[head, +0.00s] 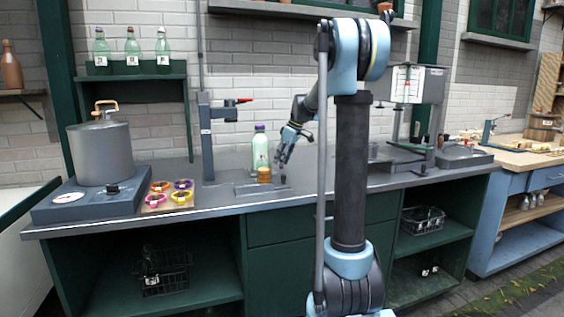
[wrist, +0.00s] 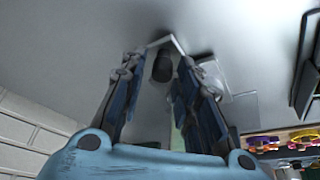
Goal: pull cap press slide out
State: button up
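The cap press (head: 207,140) is a dark grey post on the counter with a red-tipped lever (head: 240,101). At its foot lies a low grey slide (head: 248,189) with a small dark upright knob (head: 283,180) at its right end. My gripper (head: 279,158) hangs just above the knob, pointing down. In the wrist view my gripper (wrist: 160,72) is open, and a dark round knob (wrist: 162,65) shows between its fingertips, with a gap to each finger. Whether the slide sits fully in is unclear.
Another machine (head: 418,90) stands right. The counter front is clear.

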jog(key=shift+s, duration=0.1)
jog(key=v, duration=1.2)
